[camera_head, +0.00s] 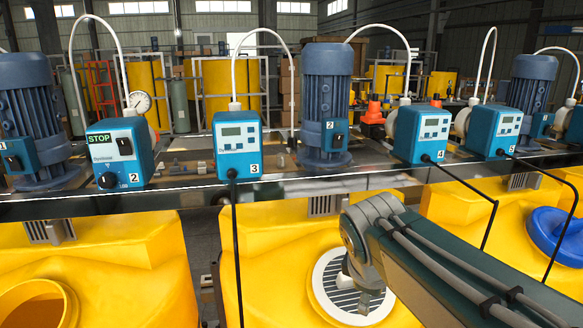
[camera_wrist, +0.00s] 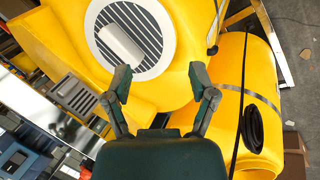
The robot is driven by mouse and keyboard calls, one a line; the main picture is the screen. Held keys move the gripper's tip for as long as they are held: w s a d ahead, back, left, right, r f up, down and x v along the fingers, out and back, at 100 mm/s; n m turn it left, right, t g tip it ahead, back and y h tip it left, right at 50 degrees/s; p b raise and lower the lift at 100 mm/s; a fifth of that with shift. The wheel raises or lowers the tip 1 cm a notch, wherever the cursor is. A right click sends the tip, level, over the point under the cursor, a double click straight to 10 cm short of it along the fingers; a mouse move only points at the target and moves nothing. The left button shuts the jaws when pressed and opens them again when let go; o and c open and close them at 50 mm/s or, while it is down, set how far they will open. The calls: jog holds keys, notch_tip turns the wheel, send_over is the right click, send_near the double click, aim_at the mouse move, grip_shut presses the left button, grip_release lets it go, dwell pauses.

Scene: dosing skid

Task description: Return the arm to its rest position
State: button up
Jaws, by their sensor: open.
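My gripper (camera_wrist: 163,85) is open and empty in the wrist view, its two dark fingers spread apart. Ahead of it is a round white lid (camera_wrist: 158,62) with dark slots and a raised white handle (camera_wrist: 121,45), on a yellow tank (camera_wrist: 60,40). The fingers are apart from the handle. In the head view my arm reaches in from the lower right and ends over the white lid (camera_head: 322,290), covering part of it. Most of my gripper is hidden there behind the arm.
A steel rail (camera_head: 190,196) crosses behind the tanks, carrying blue pumps (camera_head: 237,146) and motors (camera_head: 327,90). Black hoses (camera_head: 236,250) hang in front of the tanks. An open tank mouth (camera_head: 35,305) is at lower left, a blue lid (camera_head: 556,235) at right.

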jog(key=s+d+f+m+y, duration=0.1)
jog(key=s+f+m, duration=0.2)
jog(key=s+m, duration=0.3)
jog(key=s+f+m+t+y, duration=0.1)
jog(key=s+f+m, duration=0.1)
jog(key=s+m, duration=0.3)
jog(key=shift+s+d+f+m, duration=0.4)
jog(key=shift+s, duration=0.8)
